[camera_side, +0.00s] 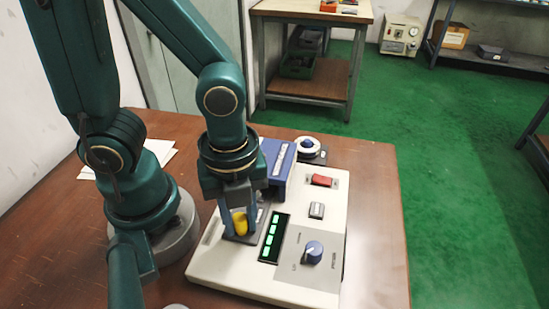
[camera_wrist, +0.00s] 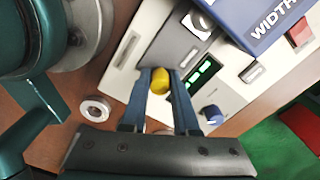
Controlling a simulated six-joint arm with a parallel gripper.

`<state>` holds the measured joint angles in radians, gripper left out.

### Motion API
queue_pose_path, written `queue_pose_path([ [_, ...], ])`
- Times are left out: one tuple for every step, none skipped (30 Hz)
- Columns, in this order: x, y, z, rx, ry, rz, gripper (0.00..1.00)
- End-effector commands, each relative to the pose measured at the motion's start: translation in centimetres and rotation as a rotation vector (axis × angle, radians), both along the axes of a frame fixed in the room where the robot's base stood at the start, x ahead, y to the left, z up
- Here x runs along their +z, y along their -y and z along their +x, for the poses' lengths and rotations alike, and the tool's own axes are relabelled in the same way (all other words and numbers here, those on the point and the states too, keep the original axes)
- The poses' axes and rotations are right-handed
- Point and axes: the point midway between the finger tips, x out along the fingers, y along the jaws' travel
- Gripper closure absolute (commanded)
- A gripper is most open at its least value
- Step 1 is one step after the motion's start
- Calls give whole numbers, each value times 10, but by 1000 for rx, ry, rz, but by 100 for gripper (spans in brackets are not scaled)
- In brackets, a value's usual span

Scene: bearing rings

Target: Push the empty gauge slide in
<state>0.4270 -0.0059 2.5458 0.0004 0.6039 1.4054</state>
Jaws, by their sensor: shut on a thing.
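The gauge is a pale panel (camera_side: 222,270) with a blue housing (camera_side: 278,163), which also shows in the wrist view (camera_wrist: 238,18) with white lettering. A grey slide (camera_wrist: 172,48) sticks out of the housing toward my gripper. A yellow knob (camera_side: 240,222) stands at its outer end and also shows in the wrist view (camera_wrist: 160,82). My gripper (camera_wrist: 162,74) is shut on the knob, with one finger on each side. A round pale shape (camera_wrist: 197,25) shows on the slide near the housing; I cannot tell whether it is an empty seat or a ring.
A pale ring (camera_wrist: 95,108) lies on the brown table beside the panel. The panel carries a red switch (camera_side: 321,181), a green-lit display (camera_side: 270,238) and a blue dial (camera_side: 313,252). A white ring with a blue centre (camera_side: 308,146) sits behind the housing.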

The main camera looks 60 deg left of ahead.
Motion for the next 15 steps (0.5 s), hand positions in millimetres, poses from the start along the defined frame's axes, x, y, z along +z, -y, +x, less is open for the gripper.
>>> queue_pose_path([
  [0, -1, 4, 5, 6, -4, 100],
  [0, -3, 6, 6, 6, -4, 100],
  [0, -4, 7, 6, 7, -4, 100],
  [0, -6, 8, 5, 7, -4, 100],
  [0, -7, 9, 6, 7, -4, 100],
  [0, -9, 11, 6, 7, -4, 100],
  [0, -10, 12, 5, 7, -4, 100],
  [0, -11, 13, 6, 7, -4, 100],
  [0, -13, 15, 5, 7, -4, 100],
  [0, -14, 16, 5, 7, -4, 100],
  [0, -15, 18, 6, 7, -3, 100],
  [0, -16, 19, 5, 7, -3, 100],
  [1, -18, 21, 5, 8, -3, 100],
  [1, -19, 22, 6, 8, -3, 100],
  [1, -20, 24, 5, 8, -3, 100],
])
